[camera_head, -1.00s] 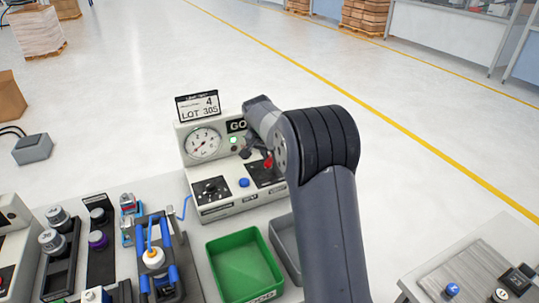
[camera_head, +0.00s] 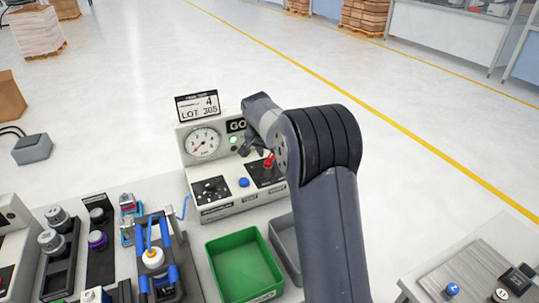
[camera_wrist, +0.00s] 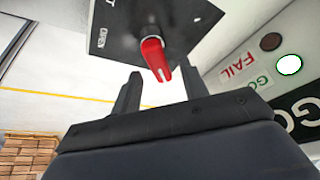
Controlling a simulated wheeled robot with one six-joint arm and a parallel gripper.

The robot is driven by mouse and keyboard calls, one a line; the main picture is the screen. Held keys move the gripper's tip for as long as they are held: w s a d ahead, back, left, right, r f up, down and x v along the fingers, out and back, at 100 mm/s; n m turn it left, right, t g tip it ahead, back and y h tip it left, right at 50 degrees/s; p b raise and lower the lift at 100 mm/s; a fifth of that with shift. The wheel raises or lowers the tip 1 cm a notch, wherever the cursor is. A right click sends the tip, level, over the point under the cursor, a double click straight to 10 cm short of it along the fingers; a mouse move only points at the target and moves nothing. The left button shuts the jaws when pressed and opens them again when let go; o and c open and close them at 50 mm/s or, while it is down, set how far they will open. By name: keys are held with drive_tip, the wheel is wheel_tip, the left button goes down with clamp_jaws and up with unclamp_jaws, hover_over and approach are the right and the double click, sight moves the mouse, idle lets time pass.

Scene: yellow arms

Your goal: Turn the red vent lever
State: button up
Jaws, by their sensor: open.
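The red vent lever (camera_head: 269,160) stands on a black plate at the right of the grey test panel (camera_head: 222,208), partly beside my arm in the head view. My gripper (camera_wrist: 162,76) is open, with one dark finger on each side of the lever's tip in the picture. I cannot tell whether they touch it.
The panel carries a round gauge (camera_head: 203,143), a lit green lamp (camera_head: 233,140), a blue button (camera_head: 244,182) and a black knob plate (camera_head: 212,190). A green bin (camera_head: 244,262) and a grey bin (camera_head: 284,245) stand in front. A "LOT 305" sign (camera_head: 198,106) rises above.

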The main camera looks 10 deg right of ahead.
drive_tip(key=v, duration=1)
drive_tip(key=shift+f, duration=0.15)
drive_tip(key=x, duration=1)
drive_tip(key=shift+w+d+f, duration=0.1)
drive_tip(key=shift+w+f, duration=0.05)
drive_tip(key=shift+f, duration=0.2)
drive_tip(key=shift+r, duration=0.1)
